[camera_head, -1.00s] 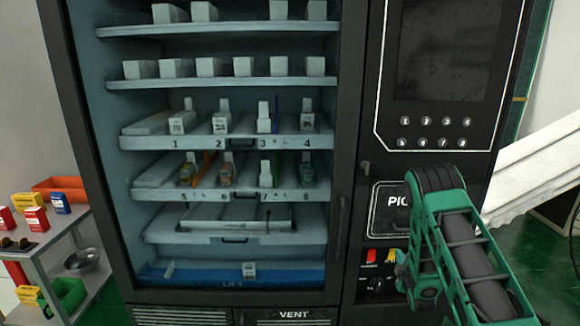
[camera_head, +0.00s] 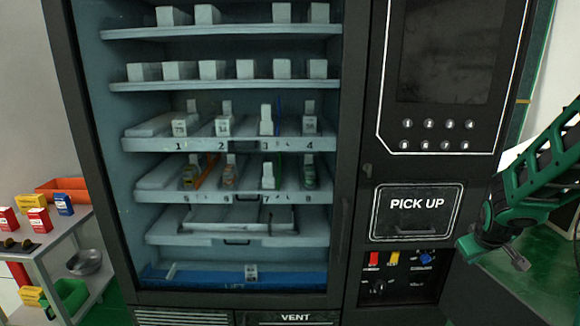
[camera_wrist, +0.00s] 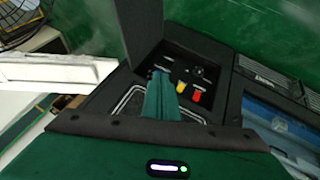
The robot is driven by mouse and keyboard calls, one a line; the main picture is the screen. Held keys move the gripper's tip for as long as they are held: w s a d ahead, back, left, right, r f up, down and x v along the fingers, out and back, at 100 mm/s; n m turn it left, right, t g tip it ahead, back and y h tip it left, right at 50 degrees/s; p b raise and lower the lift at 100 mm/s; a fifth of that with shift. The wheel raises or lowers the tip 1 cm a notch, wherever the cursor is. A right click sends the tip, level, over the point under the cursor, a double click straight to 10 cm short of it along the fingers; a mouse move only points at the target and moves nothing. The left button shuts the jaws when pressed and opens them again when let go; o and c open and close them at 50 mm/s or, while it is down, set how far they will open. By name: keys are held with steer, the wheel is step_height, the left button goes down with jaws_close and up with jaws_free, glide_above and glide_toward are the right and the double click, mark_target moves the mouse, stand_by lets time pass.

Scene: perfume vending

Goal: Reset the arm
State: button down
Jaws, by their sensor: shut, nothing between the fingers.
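My green arm comes in from the right edge of the head view, and its end (camera_head: 512,254) is low, to the right of the vending machine's lower panel. In the wrist view my gripper's green fingers (camera_wrist: 161,97) are together with nothing between them. They are seen against the machine's lower panel, and I cannot tell their distance from it. The vending machine (camera_head: 352,200) stands in front, with a PICK UP door (camera_head: 417,213) that looks closed.
Shelves of bottles and white boxes (camera_head: 230,140) stand behind the machine's glass. Red and yellow knobs (camera_head: 384,259) sit below the PICK UP door. A small shelf (camera_head: 62,240) with coloured boxes stands at left. Green floor (camera_head: 530,270) shows at right.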

steer(key=s+a+r+m+g+y, duration=0.1)
steer(key=s+a+r+m+g, duration=0.1)
steer(key=s, duration=0.9)
steer(key=s+a+r+m+g+y, duration=0.1)
steer(key=s+a+r+m+g, duration=0.1)
steer(key=s, duration=0.9)
steer(key=s+a+r+m+g+y, duration=0.2)
steer(key=s+a, duration=0.4)
steer(key=s, duration=0.5)
steer(key=shift+s+r+m, duration=0.3)
steer(key=shift+r+m, duration=0.25)
steer(key=shift+m, duration=0.45)
steer(key=shift+w+f, duration=0.25)
steer(key=shift+w, duration=0.4)
steer(key=c, duration=2.5)
jaws_free()
